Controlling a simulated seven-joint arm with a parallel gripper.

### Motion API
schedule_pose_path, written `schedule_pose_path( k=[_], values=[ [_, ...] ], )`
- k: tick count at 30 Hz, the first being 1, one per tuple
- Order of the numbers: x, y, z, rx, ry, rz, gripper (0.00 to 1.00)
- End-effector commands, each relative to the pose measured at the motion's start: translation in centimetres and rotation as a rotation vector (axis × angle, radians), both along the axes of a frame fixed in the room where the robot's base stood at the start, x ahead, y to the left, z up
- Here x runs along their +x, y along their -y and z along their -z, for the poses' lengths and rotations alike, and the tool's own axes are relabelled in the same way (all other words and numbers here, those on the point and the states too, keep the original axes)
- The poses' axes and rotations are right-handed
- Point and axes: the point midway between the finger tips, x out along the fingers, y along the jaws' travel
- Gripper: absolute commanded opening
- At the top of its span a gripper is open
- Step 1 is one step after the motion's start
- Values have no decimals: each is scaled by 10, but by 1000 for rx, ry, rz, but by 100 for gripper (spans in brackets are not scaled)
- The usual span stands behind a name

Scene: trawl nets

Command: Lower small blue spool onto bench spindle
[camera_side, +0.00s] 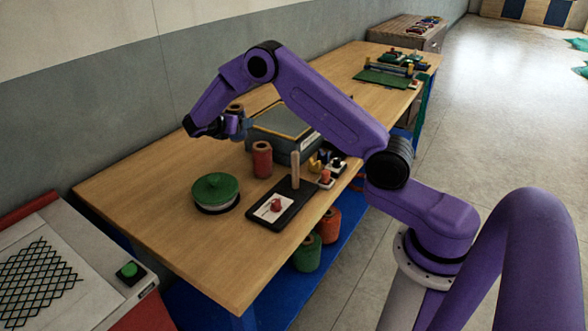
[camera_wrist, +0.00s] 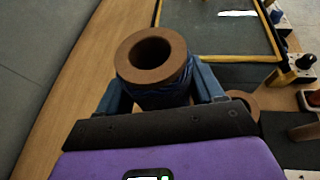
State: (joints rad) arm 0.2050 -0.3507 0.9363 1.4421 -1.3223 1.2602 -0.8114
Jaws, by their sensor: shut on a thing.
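My gripper (camera_side: 232,125) is shut on the small blue spool (camera_wrist: 160,93), which has dark blue thread and a brown core with an open hole facing the wrist camera. In the side view the spool (camera_side: 236,108) is held upright above the bench, toward the wall side, partly hidden by the fingers. The bench spindle (camera_side: 295,168) is a bare wooden post standing upright on a black base (camera_side: 266,221) with a white picture card. The gripper is behind and left of the spindle, well apart from it.
A red spool (camera_side: 262,160) stands on the bench between gripper and spindle. A grey box with a yellow-edged top (camera_side: 280,122) is just behind. A green-lidded round item (camera_side: 215,188) sits front left. Small coloured parts (camera_side: 328,168) lie right of the spindle. The bench's left end (camera_side: 130,190) is clear.

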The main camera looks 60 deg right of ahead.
Motion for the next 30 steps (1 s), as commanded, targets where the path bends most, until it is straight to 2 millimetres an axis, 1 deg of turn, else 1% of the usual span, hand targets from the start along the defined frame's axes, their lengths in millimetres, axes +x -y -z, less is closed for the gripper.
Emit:
schedule_pose_path(
  k=[4, 8, 11, 14, 18, 21, 25, 27, 30],
  values=[
    [-6, 0, -3, 2, 2, 17, 33],
    [-28, -2, -12, 13, 6, 76, 33],
    [-55, -3, -21, 21, 9, 144, 33],
    [-88, -6, -32, 26, 10, 226, 33],
    [-140, -9, -48, 24, 10, 349, 33],
    [-171, -11, -56, 18, 8, 422, 33],
    [-200, -14, -64, 8, 3, 486, 33],
    [-209, -15, -66, 2, 2, 506, 33],
    [-216, -15, -67, 0, 2, 521, 33]
  ],
)
